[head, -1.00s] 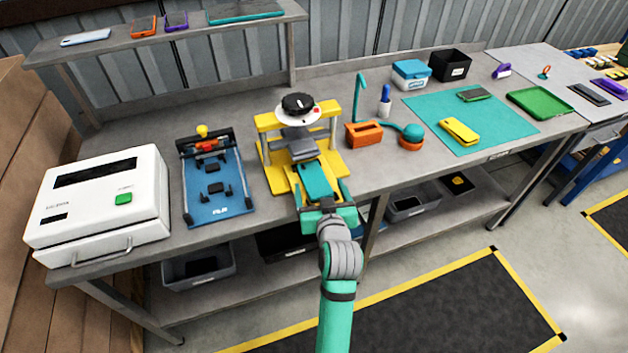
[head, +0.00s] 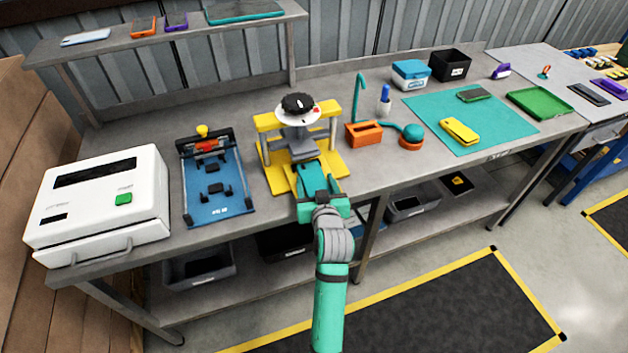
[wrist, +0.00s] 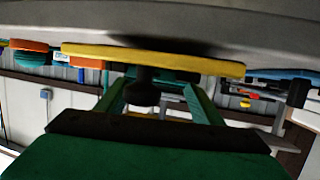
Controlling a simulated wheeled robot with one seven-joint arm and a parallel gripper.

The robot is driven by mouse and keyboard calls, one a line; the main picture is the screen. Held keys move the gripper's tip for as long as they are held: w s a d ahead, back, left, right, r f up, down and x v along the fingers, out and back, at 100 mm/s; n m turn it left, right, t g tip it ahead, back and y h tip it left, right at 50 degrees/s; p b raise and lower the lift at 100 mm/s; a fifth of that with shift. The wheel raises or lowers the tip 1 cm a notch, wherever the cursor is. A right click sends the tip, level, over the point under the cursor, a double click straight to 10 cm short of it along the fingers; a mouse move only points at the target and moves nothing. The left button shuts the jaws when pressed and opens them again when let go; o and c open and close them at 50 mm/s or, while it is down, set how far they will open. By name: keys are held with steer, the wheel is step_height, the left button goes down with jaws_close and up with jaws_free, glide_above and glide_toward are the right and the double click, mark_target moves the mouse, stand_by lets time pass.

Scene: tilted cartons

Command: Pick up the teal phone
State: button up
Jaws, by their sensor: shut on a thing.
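The teal phone (head: 309,176) is at the front of the yellow press (head: 277,180) in the head view, its far end near the grey press parts. My arm hides part of that end. In the wrist view the two green fingers of my gripper (wrist: 156,98) reach toward the yellow base plate (wrist: 150,58). The phone is hard to make out there, and I cannot tell whether it still touches the press.
A blue fixture (head: 216,195) stands left of the press, with a white machine (head: 98,205) farther left. An orange holder (head: 363,134) stands to the right. A yellow phone (head: 459,131) lies on the teal mat (head: 425,108). Floor space in front of the bench is open.

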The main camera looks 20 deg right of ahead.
steer(key=shift+c, duration=0.6)
steer(key=shift+d+r, duration=0.1)
steer(key=shift+r, duration=0.1)
steer(key=shift+a+r, duration=0.2)
steer(key=shift+a, duration=0.35)
steer(key=shift+a+r, duration=0.2)
steer(key=shift+a, duration=0.3)
jaws_close()
steer(key=a, duration=1)
steer(key=shift+s+a+f, duration=0.2)
steer(key=shift+s+a, duration=0.05)
steer(key=shift+a, duration=0.1)
step_height(320, 180, up, 14)
steer(key=shift+a, duration=0.15)
steer(key=o, duration=1.3)
jaws_free()
